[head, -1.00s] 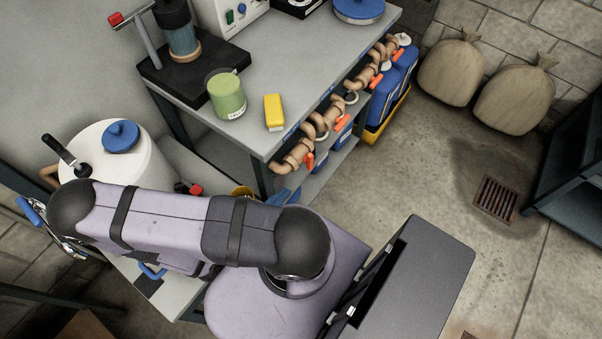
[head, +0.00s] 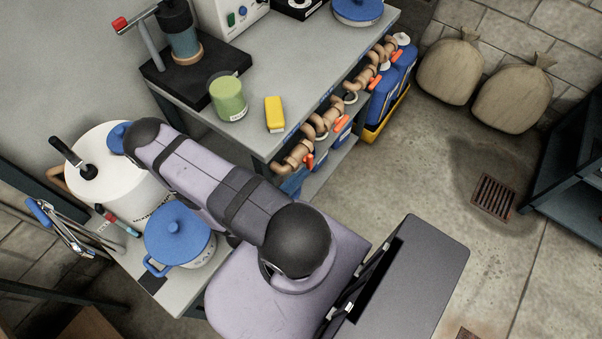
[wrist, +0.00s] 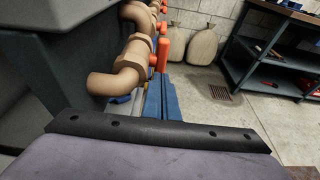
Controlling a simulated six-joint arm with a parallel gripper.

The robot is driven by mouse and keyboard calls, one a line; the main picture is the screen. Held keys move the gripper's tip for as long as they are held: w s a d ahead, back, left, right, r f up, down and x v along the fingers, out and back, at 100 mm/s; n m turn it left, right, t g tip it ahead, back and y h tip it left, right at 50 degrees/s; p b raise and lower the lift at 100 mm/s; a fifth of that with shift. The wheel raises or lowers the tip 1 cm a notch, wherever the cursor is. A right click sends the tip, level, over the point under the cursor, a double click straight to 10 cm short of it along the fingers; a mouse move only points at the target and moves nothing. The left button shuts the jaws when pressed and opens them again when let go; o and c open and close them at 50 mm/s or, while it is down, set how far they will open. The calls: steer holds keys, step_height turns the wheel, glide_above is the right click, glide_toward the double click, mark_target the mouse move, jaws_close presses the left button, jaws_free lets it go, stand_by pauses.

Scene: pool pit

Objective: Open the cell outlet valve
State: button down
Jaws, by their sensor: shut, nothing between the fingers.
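A row of tan pipe valves with orange handles runs along the side of the grey bench. The nearest handle (head: 308,161) is at the near end of the row, just beyond the bench corner. In the wrist view the tan pipe elbow (wrist: 115,82) is close at the left, with an upright orange handle (wrist: 163,52) beyond it. I cannot read which valve is the cell outlet. My gripper (wrist: 163,92) shows as two blue fingers, shut and empty, low beside the pipe and pointing toward the orange handle. Whether they touch it is unclear. My arm hides the rest in the head view.
A green jar (head: 228,98) and yellow block (head: 274,113) stand on the bench (head: 290,75). A blue-lidded pot (head: 180,236) and white tank (head: 100,165) are at the left. Blue canisters (head: 385,95) stand beside the far valves. The floor right of the bench is open.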

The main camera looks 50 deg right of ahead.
steer(key=shift+d+f, duration=0.1)
stand_by(0.5)
steer(key=shift+f+h+b, duration=0.1)
steer(key=shift+h+b, duration=0.5)
steer(key=shift+b, duration=0.15)
steer(key=shift+d+f+h+b, duration=0.1)
steer(key=shift+f+h+b, duration=0.1)
steer(key=shift+h+b, duration=0.8)
